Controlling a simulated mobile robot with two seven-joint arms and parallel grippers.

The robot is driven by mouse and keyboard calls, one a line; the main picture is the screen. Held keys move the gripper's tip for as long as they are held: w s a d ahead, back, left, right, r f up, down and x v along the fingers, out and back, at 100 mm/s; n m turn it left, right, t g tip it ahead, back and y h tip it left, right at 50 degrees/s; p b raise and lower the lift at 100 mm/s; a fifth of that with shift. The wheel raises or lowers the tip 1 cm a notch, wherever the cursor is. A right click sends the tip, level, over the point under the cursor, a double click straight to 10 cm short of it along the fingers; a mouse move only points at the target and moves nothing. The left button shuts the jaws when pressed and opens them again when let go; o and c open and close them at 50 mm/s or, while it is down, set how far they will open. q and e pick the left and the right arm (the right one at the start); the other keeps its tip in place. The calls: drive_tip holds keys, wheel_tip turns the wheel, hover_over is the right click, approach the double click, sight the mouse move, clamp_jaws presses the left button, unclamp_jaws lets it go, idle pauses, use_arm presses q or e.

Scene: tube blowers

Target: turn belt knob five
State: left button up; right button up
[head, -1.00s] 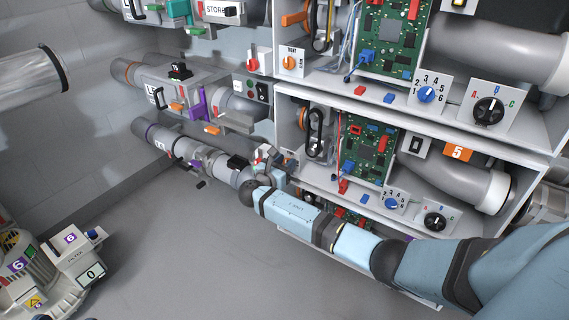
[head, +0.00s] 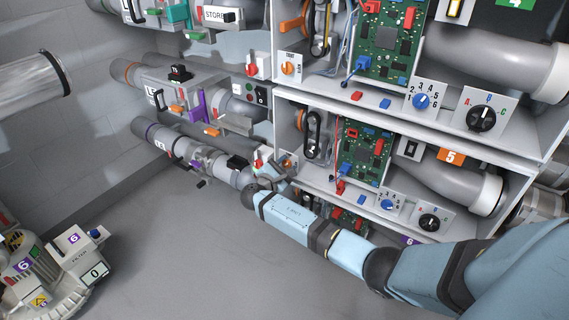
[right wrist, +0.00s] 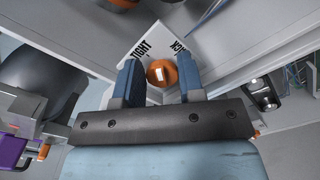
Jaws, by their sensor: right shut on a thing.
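The orange belt knob (right wrist: 161,72) sits on a white plate (right wrist: 143,52) in the right wrist view. The plate carries the word TIGHT and a second, partly cut-off word. A white mark shows on the knob's face. My right gripper (right wrist: 160,82) has its two blue fingers on either side of the knob and is shut on it. In the head view my right gripper (head: 274,174) is at the lower shelf's left edge, by the small plate, and mostly covers the knob. An orange label 5 (head: 452,158) marks this shelf's unit. My left gripper is not in view.
Above is a similar orange knob (head: 288,68) on its own plate. A red-handled switch (head: 258,162) and grey pipes (head: 215,166) lie close left of my gripper. A green circuit board (head: 364,150) stands on the shelf. The floor (head: 190,260) below is clear.

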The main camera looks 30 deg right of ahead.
drive_tip(key=m, duration=0.2)
drive_tip(key=shift+s+f+m, duration=0.2)
drive_tip(key=shift+f+m, duration=0.05)
drive_tip(key=shift+m, duration=0.15)
drive_tip(key=m+b, duration=0.1)
drive_tip(key=m, duration=0.1)
drive_tip(key=shift+f+m, duration=0.15)
drive_tip(key=shift+m, duration=0.25)
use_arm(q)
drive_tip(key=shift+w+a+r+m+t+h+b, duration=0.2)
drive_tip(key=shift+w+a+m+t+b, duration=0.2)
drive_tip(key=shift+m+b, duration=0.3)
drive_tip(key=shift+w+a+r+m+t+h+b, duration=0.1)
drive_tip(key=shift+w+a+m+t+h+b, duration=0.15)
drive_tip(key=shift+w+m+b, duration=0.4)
use_arm(e)
drive_tip(key=shift+s+f+m, duration=0.1)
drive_tip(key=shift+f+m, duration=0.1)
drive_tip(key=shift+m, duration=2.2)
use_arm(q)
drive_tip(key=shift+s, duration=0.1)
use_arm(e)
drive_tip(key=o, duration=0.6)
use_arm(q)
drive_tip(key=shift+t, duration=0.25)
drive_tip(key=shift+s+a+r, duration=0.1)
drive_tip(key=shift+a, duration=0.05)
